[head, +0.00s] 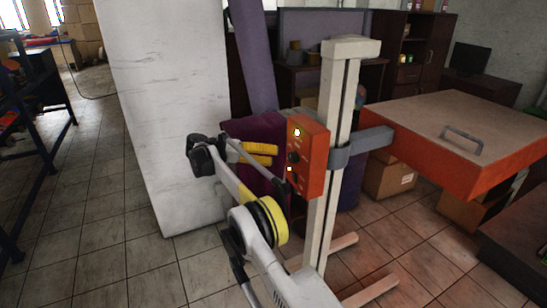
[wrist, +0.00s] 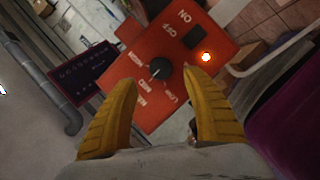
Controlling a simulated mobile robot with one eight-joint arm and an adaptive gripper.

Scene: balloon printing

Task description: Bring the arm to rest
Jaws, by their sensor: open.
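My gripper (head: 277,155) is open, its two yellow fingers pointing at an orange control box (head: 313,160) on a pale post. In the wrist view the fingers of my gripper (wrist: 162,80) are spread on either side of a black knob (wrist: 161,71). I see nothing between them; whether a fingertip touches the box is not clear. The box face has ON and OFF marks by a black switch (wrist: 198,38) and a lit lamp (wrist: 206,57). My arm reaches up from the lower middle of the head view, bent at the elbow.
A large white panel (head: 170,120) stands left of my gripper. Purple furniture and cardboard boxes (head: 388,180) are behind. Tiled floor (head: 80,220) at left is clear.

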